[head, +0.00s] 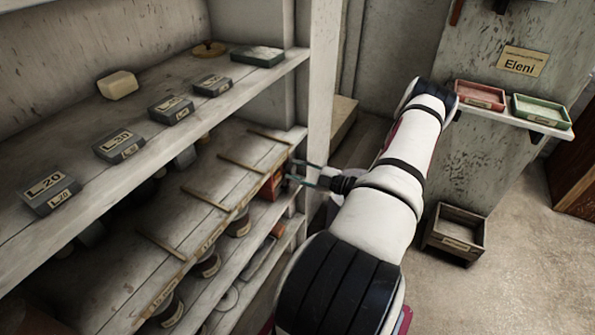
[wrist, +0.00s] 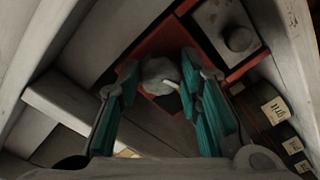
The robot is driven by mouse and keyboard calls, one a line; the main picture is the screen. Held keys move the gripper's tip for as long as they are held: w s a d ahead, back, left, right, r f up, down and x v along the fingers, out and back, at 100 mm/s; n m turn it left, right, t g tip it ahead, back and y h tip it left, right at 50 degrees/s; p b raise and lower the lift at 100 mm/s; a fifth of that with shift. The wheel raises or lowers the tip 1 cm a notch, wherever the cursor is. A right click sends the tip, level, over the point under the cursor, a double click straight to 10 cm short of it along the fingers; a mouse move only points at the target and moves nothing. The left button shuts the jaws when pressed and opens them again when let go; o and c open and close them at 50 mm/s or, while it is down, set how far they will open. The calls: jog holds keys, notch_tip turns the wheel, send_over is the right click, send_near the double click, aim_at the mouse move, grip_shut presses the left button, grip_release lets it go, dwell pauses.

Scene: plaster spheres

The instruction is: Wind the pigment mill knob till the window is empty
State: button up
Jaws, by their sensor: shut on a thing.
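The pigment mill is a red box (head: 271,187) on the shelf below the slatted board in the head view, at the right end by the upright. A rounded grey knob (wrist: 158,72) sits in front of a dark red face. My gripper (wrist: 160,82) has its teal fingers shut on the knob, one on each side. In the head view my gripper (head: 303,174) reaches in from the right. A grey square part with a round button (wrist: 240,38) shows beside the knob. I cannot make out the window's contents.
Shelf boards and the upright (head: 320,90) stand close around my gripper. Dark jars with pale labels (wrist: 276,110) stand beside the mill. Grey labelled boxes (head: 120,146) line the upper shelf. Red (head: 480,95) and green trays (head: 542,111) sit on a ledge at right.

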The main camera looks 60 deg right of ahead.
dwell(0.3)
jog(key=o, duration=1.2)
jog(key=shift+c, duration=0.2)
jog(key=s+d, duration=0.1)
jog(key=s, duration=1.1)
jog(key=shift+r, duration=0.15)
jog(key=shift+d, duration=0.1)
